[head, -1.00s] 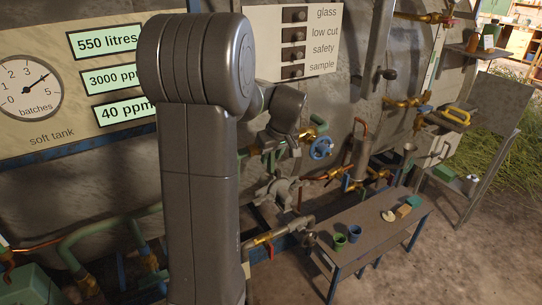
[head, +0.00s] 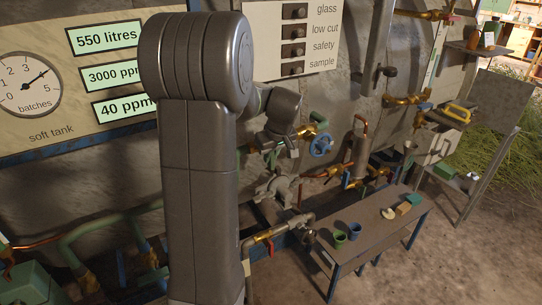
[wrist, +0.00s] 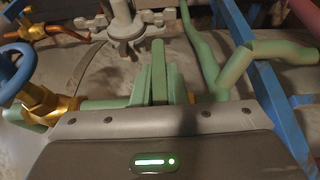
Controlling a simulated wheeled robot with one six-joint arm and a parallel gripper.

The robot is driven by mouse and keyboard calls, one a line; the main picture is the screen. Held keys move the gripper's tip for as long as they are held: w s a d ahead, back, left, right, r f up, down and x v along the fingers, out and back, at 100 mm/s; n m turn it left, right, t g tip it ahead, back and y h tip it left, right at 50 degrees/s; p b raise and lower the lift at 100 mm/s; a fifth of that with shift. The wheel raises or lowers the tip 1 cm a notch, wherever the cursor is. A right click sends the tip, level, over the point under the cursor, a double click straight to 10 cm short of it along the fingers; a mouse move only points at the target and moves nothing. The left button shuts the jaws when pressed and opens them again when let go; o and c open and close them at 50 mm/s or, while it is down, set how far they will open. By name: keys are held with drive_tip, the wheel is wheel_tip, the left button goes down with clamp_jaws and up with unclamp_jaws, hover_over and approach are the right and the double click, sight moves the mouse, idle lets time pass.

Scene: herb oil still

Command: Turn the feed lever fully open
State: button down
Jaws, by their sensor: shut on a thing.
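In the wrist view a green upright bar (wrist: 159,72), which looks like the feed lever, stands at the middle in front of the palm. My gripper (wrist: 160,90) is shut on it, with green-tinted pieces close on both sides. The lever's base and pivot are hidden behind the palm. A green pipe and a brass valve body (wrist: 45,103) lie just left of it. In the head view my gripper (head: 284,150) is small, at the tank wall left of the blue handwheel (head: 321,145). The lever cannot be made out there.
The blue handwheel (wrist: 14,68) is close on the left in the wrist view. Bent green pipe (wrist: 250,62) and a blue frame bar (wrist: 280,115) are on the right. A grey pump-like fitting (head: 278,187) sits below my gripper. A bench (head: 375,225) with cups stands in front.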

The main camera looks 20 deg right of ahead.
drive_tip(key=h+b, duration=0.1)
drive_tip(key=b, duration=0.2)
drive_tip(key=f+h+b, duration=0.1)
drive_tip(key=h+b, duration=0.1)
drive_tip(key=b, duration=0.1)
drive_tip(key=shift+a+n+b, duration=0.2)
drive_tip(key=shift+n+b, duration=0.15)
drive_tip(key=shift+n, duration=0.05)
drive_tip(key=n+t+h+b, duration=0.1)
drive_tip(key=h+b, duration=0.3)
drive_tip(key=b, duration=0.8)
drive_tip(key=n+t+h+b, duration=0.1)
drive_tip(key=h+b, duration=0.3)
drive_tip(key=b, duration=0.9)
drive_tip(key=n+t+h+b, duration=0.1)
drive_tip(key=h+b, duration=0.3)
drive_tip(key=b, duration=0.9)
drive_tip(key=shift+a+f+n+h, duration=0.2)
drive_tip(key=shift+f+n+h, duration=0.1)
drive_tip(key=shift+h, duration=0.1)
drive_tip(key=shift+r+t+h+b, duration=0.3)
drive_tip(key=shift+t+b, duration=0.1)
drive_tip(key=shift+b, duration=0.1)
drive_tip(key=c, duration=1.5)
unclamp_jaws()
drive_tip(key=shift+o, duration=0.2)
drive_tip(key=p+v, duration=0.2)
drive_tip(key=v, duration=1.1)
drive_tip(key=shift+s+a+p, duration=0.2)
drive_tip(key=shift+a+p, duration=0.15)
